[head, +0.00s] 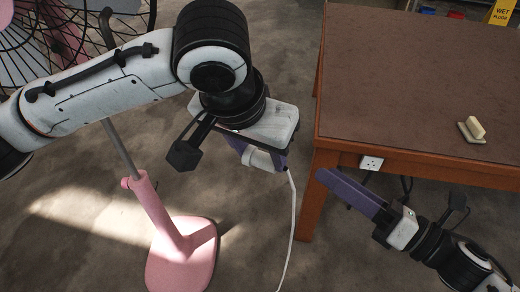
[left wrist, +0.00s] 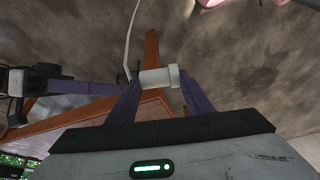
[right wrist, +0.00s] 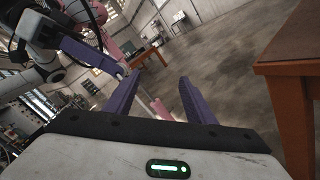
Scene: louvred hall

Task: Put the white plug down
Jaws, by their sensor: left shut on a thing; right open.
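The white plug (left wrist: 158,78) is held between the purple fingers of my left gripper (left wrist: 157,90) in the left wrist view. In the head view the plug (head: 262,160) shows under my left gripper (head: 258,153), in the air left of the table. Its white cord (head: 293,225) hangs down toward the floor. My right gripper (right wrist: 152,88) is open and empty. In the head view it is low, in front of the table's near left leg, with its fingers (head: 349,192) pointing left.
The brown table (head: 415,75) stands at the right with a small cream object (head: 473,129) on top. A white socket (head: 371,163) is on its front edge. A pink fan stand (head: 182,255) is on the floor at left. A yellow wet floor sign (head: 502,13) is at the back right.

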